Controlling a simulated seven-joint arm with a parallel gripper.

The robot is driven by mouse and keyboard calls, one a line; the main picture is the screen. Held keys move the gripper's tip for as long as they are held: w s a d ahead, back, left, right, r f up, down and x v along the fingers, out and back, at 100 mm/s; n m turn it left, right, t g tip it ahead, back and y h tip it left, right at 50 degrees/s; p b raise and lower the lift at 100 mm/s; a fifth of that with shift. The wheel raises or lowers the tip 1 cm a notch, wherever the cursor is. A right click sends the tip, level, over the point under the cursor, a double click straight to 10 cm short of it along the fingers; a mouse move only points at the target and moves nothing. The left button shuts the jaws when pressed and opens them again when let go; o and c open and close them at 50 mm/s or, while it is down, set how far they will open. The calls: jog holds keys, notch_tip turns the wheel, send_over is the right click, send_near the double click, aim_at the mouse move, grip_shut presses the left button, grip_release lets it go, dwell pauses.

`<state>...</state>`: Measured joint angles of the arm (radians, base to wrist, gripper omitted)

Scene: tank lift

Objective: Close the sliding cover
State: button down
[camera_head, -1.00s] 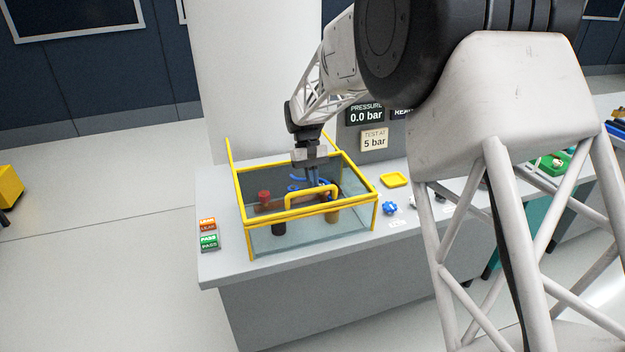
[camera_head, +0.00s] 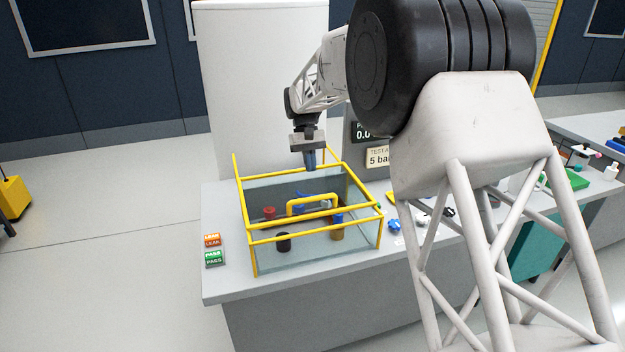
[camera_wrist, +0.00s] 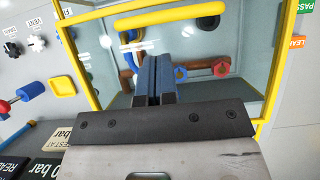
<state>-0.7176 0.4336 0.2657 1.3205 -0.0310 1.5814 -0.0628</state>
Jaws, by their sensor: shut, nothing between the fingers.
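The clear tank with its yellow frame (camera_head: 254,262) stands on the grey bench. The cover's yellow arched handle (camera_head: 312,199) rises near the tank's front edge; it also shows at the top of the wrist view (camera_wrist: 170,17). The clear pane is hard to make out, so I cannot tell how far the cover is slid. My gripper (camera_head: 310,165) is above the rear part of the tank, behind the handle and apart from it. Its dark blue fingers (camera_wrist: 153,80) are together and empty, pointing down.
Inside the tank are a red valve knob (camera_wrist: 221,68), a blue knob (camera_wrist: 180,73) and a brown pipe (camera_wrist: 198,64). Yellow rails (camera_head: 236,163) stick out behind the tank. Leak and pass blocks (camera_head: 212,249) lie left. A white column (camera_head: 262,80) stands behind.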

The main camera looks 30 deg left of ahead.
jog(key=shift+v, duration=1)
jog(key=w, duration=0.6)
jog(key=shift+w+a, duration=0.3)
jog(key=shift+a, duration=0.1)
jog(key=shift+f, duration=0.15)
send_over(326, 201)
jog(key=w+a, duration=0.2)
jog(key=a, duration=0.1)
jog(key=f, duration=0.9)
jog(key=shift+w+d, duration=0.2)
jog(key=shift+s+d+r, duration=0.35)
jog(key=shift+s+d, duration=0.25)
jog(key=shift+s+d+r, duration=0.15)
jog(key=shift+s+d, duration=0.55)
